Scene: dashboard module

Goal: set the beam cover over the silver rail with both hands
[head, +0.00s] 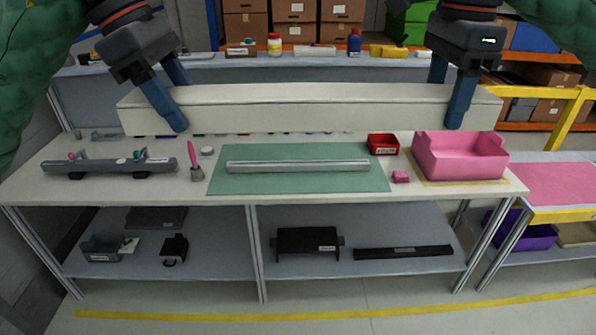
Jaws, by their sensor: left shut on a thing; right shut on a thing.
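The beam cover (310,108) is a long cream-white beam, held roughly level above the back of the table. My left gripper (176,103) is shut on its left end, and my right gripper (458,100) is shut on its right end. The silver rail (298,166) lies on a green mat (235,184) in the middle of the white table, below and nearer than the cover. The cover is apart from the rail. The underside of the cover is hidden.
A grey bar with small fittings (108,167) lies at the table's left. A pink pen in a holder (194,165) stands left of the mat. A shelf with bottles (354,42) runs behind.

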